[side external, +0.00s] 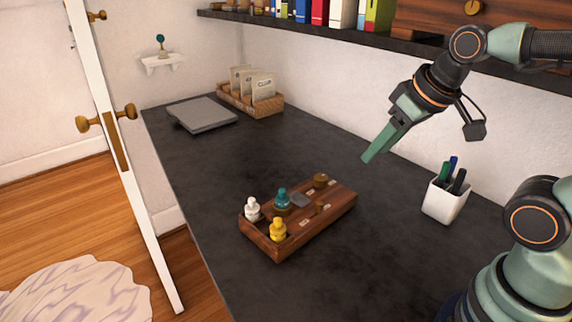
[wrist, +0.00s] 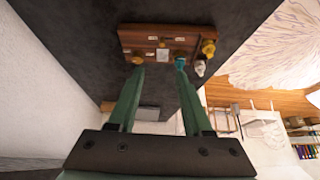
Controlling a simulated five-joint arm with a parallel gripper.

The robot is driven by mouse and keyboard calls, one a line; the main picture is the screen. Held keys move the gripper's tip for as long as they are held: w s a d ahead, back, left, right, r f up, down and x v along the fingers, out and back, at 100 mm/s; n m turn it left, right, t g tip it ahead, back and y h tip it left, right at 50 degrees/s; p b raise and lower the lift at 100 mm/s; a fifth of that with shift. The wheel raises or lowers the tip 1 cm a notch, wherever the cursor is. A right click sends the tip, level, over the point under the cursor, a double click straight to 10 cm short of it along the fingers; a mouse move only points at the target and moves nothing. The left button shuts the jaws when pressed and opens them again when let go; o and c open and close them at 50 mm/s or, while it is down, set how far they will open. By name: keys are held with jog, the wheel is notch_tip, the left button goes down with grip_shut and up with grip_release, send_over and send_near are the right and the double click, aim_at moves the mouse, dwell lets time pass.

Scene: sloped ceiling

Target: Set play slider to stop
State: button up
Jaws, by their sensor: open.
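A wooden control box (side external: 340,208) sits on the dark desk, with white, teal and yellow bottle-shaped pieces at its left end. A round brown knob (side external: 320,181) is at its far right, and a small brown piece (side external: 319,208), possibly the play slider, is on the near right part. Small pale labels are too small to read, so the slider's setting cannot be told. My gripper (side external: 370,158) is open and empty, above and to the right of the box, apart from it. In the wrist view the box (wrist: 130,40) lies beyond my open fingertips (wrist: 159,70).
A white cup of pens (side external: 445,200) stands right of the box. A grey flat device (side external: 203,115) and a basket with packets (side external: 250,100) are at the back. A dark shelf (side external: 350,33) of books runs along the wall. The desk around the box is clear.

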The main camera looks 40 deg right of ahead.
jog(key=shift+o, duration=0.2)
jog(key=n+g, duration=0.6)
jog(key=n, duration=0.4)
send_over(320, 202)
notch_tip(320, 202, down, 8)
notch_tip(320, 202, down, 12)
jog(key=shift+r, duration=0.15)
grip_shut()
